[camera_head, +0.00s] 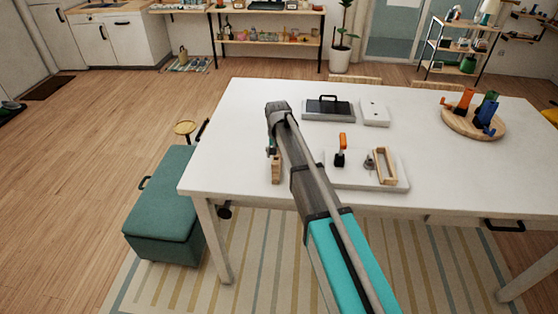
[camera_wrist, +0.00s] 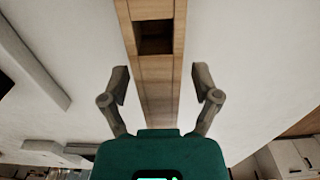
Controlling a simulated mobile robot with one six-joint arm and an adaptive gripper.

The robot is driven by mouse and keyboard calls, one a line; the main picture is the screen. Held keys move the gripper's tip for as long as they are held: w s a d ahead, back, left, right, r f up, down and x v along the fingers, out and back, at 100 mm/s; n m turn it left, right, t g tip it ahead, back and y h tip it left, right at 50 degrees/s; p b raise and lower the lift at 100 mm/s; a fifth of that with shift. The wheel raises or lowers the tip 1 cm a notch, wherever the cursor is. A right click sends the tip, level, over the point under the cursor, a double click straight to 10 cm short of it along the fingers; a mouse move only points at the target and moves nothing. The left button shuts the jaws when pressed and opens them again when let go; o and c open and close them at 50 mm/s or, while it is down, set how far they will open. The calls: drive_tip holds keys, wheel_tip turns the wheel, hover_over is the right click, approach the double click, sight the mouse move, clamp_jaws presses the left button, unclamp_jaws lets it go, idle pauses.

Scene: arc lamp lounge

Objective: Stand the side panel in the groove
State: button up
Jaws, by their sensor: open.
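The side panel looks to be the light wooden piece (camera_head: 276,172) near the table's left front. In the wrist view the wooden piece (camera_wrist: 158,100) runs up the middle, with a dark square opening in its upper part. My gripper (camera_wrist: 161,80) is open, one finger on each side of the wood, with a gap visible on both sides. In the head view my gripper (camera_head: 272,146) is just behind and above the wood. A white base board (camera_head: 350,183) to the right carries an orange-handled clamp (camera_head: 341,150), a grey fitting (camera_head: 369,163) and a wooden frame (camera_head: 385,166). I cannot make out the groove.
The white table (camera_head: 235,125) has clear room at left and right. Behind the board are a dark case with a handle (camera_head: 328,108) and a small white plate (camera_head: 375,113). A round wooden board (camera_head: 460,122) with coloured clamps is at right. A green bench (camera_head: 165,205) stands left.

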clamp_jaws()
idle(0.3)
drive_tip(key=shift+r, duration=0.1)
wheel_tip(320, 180, up, 2)
drive_tip(key=shift+p, duration=1.15)
drive_tip(key=s+d+r+p, duration=0.7)
drive_tip(key=s+r+p, duration=0.3)
drive_tip(key=s, duration=0.2)
drive_tip(key=shift+r+p, duration=0.35)
drive_tip(key=shift+r, duration=0.05)
drive_tip(key=shift+d+f, duration=0.1)
